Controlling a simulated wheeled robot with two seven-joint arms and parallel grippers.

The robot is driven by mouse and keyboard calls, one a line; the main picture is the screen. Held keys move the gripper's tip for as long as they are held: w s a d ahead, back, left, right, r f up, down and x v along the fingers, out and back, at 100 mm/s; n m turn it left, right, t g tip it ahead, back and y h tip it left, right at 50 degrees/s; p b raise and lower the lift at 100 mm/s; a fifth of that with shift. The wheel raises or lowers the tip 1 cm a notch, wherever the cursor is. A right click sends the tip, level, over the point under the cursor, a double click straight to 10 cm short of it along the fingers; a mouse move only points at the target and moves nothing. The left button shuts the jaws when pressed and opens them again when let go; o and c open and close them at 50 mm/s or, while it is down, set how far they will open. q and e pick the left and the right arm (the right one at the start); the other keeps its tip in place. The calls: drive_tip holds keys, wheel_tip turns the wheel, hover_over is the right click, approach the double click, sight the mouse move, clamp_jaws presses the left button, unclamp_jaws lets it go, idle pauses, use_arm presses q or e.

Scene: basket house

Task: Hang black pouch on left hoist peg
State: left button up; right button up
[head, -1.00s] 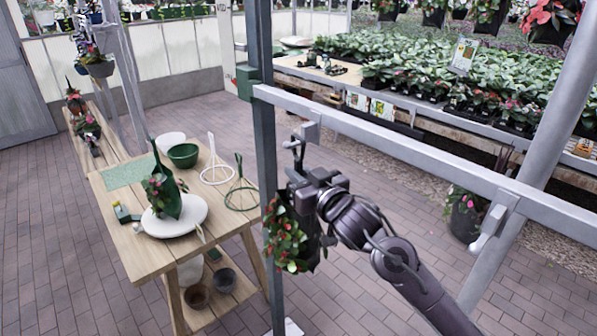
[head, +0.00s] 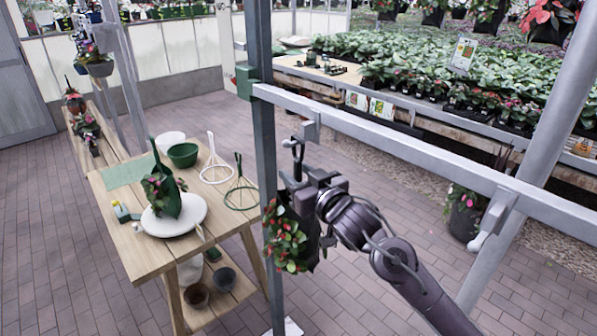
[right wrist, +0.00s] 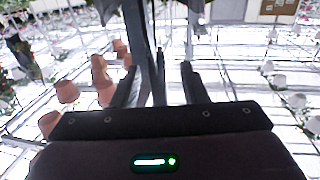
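The black pouch (head: 310,245), with green leaves and pink flowers at its front, hangs upright below the left hoist peg (head: 289,143). Its dark loop (head: 298,162) rises to the peg and appears to pass around it; the contact is too small to be certain. My right gripper (head: 303,187) is at the top of the pouch, just below the peg. In the right wrist view, its fingers (right wrist: 160,86) stand apart on either side of a dark strap (right wrist: 152,45), with a bright gap at the right finger. My left gripper is out of view.
A pale metal rail (head: 400,152) crosses above my right arm, with a dark post (head: 265,170) at its left. A second peg (head: 477,240) hangs farther right. A wooden table (head: 125,240) with pots and a planted green pouch stands left.

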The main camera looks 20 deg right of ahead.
drive_tip(key=s+d, duration=0.1)
drive_tip(key=s, duration=0.6)
drive_tip(key=shift+s+d+r+p, duration=0.2)
drive_tip(key=shift+s+r+p, duration=0.1)
drive_tip(key=shift+s+p, duration=0.1)
drive_tip(key=s+f+m+g+h, duration=0.1)
drive_tip(key=s+f+g+h, duration=0.2)
drive_tip(key=f, duration=0.5)
drive_tip(key=s+f+g, duration=0.4)
drive_tip(key=s+f, duration=0.1)
drive_tip(key=f, duration=0.2)
drive_tip(key=s+a+f+g, duration=0.4)
drive_tip(key=s+f+g, duration=0.35)
drive_tip(key=s, duration=0.55)
drive_tip(key=s+f+n+b, duration=0.1)
drive_tip(key=s+f+b, duration=0.15)
drive_tip(key=f, duration=1.65)
drive_tip(key=s+f+b, duration=0.1)
drive_tip(key=f+b, duration=0.2)
drive_tip(key=f, duration=1.5)
drive_tip(key=s+d+f+g+b, duration=0.2)
drive_tip(key=s+d+f+b, duration=0.1)
drive_tip(key=s+f, duration=1.6)
wheel_tip(320, 180, down, 3)
drive_tip(key=shift+f+b, duration=0.1)
drive_tip(key=shift+b, duration=0.65)
